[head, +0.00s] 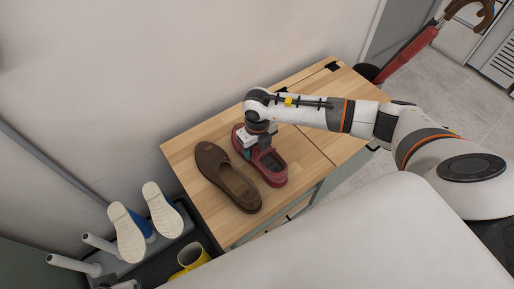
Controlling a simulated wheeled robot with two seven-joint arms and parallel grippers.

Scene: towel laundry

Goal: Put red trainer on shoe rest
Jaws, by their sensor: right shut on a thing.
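The red trainer (274,172) lies on the wooden table top, beside a brown shoe. My right gripper (256,146) is over the trainer from above and is shut on it; the fingertips are partly hidden by the hand and the shoe. The shoe rest (93,269) is at the lower left, a grey rack with several light pegs. Two pegs hold blue shoes with pale soles (128,233) turned outward. Another peg (70,264) at the left looks bare. My left gripper is not in view.
The brown shoe (212,161) lies close to the left of the red trainer on the wooden table (191,139). A yellow item (190,256) sits low near the rack. The wall runs behind the table. A red-handled thing (408,52) stands at upper right.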

